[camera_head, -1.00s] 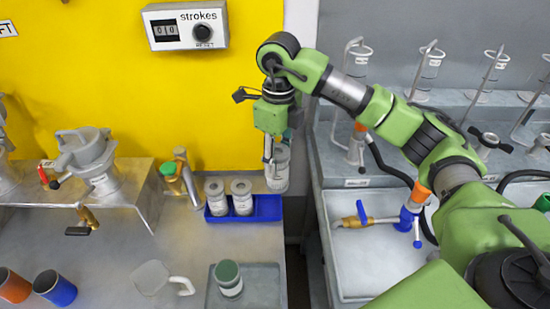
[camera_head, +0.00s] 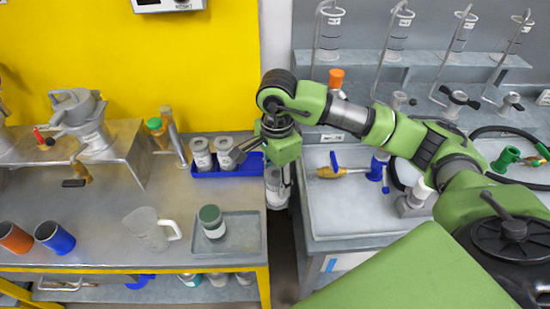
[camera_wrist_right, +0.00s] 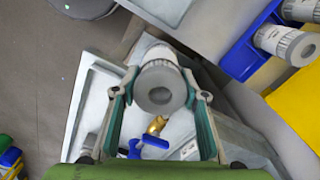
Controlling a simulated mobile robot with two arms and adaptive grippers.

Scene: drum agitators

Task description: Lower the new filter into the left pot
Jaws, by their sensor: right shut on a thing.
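My right gripper (camera_head: 280,178) points down beside the right end of the workbench. It is shut on a pale cylindrical filter (camera_head: 275,190), partly hidden by the gripper in the head view. In the right wrist view the filter (camera_wrist_right: 160,88) sits between the two fingers of the gripper (camera_wrist_right: 162,100), its round end with a dark centre facing the camera. A grey pot (camera_head: 86,128) stands on the raised shelf at the left, well away from the filter. Another pot (camera_head: 4,140) is cut off by the left edge. I cannot tell which is the left pot. My left gripper is not in view.
A blue tray (camera_head: 205,174) with two similar filters is just left of my right gripper. A grey tray (camera_head: 245,235) holds a green-topped jar (camera_head: 212,222). A clear jug (camera_head: 150,230) and orange and blue cups (camera_head: 53,238) stand in front. A sink bench (camera_head: 345,220) is at the right.

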